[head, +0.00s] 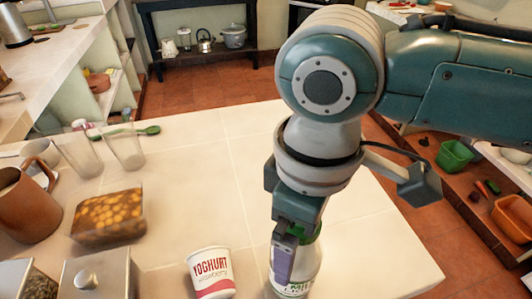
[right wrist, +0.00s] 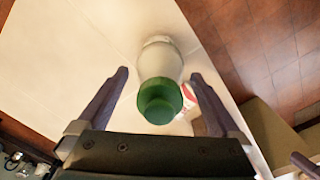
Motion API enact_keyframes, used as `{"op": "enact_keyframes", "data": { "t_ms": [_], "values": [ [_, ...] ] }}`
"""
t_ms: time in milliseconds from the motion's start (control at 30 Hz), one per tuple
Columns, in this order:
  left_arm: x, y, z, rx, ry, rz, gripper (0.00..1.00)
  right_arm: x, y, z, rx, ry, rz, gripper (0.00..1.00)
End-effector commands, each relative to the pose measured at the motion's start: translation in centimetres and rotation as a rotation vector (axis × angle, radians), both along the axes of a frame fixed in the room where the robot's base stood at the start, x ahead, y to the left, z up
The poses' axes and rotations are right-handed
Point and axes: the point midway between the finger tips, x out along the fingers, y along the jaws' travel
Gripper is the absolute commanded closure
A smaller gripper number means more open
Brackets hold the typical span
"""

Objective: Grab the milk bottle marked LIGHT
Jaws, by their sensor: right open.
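The milk bottle (head: 309,262) stands upright on the tiled counter, white with a green cap; its green label starts with "MI", and the smaller line below is partly cut off and hard to read. In the right wrist view the bottle (right wrist: 160,62) sits between the fingers, its cap toward the camera. My right gripper (head: 284,262) reaches down from above at the bottle, and one finger covers part of it in the head view. In the right wrist view the gripper (right wrist: 160,76) is open, one finger on each side, with gaps to the bottle. My left gripper is not in view.
A yoghurt cup (head: 211,272) stands close to the left of the bottle. Further left are a glass container of brown food (head: 108,216), glasses (head: 125,148), a brown jug (head: 27,205) and a lidded metal canister (head: 100,276). The counter behind the bottle is clear.

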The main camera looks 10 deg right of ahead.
Motion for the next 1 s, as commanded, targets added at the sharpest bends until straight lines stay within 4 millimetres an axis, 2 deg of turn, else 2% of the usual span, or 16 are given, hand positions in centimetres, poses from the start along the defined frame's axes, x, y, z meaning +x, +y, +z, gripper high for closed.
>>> {"op": "enact_keyframes", "data": {
  "t_ms": [100,300,1000],
  "values": [
    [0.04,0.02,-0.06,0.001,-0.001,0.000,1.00,-0.05,0.00,-0.72,-0.001,0.001,0.001,0.00],
    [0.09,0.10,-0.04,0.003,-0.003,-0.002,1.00,-0.03,0.01,-0.70,-0.001,-0.001,0.001,0.02],
    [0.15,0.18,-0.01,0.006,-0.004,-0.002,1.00,0.00,0.01,-0.63,0.000,-0.001,0.001,0.81]
  ]
}}
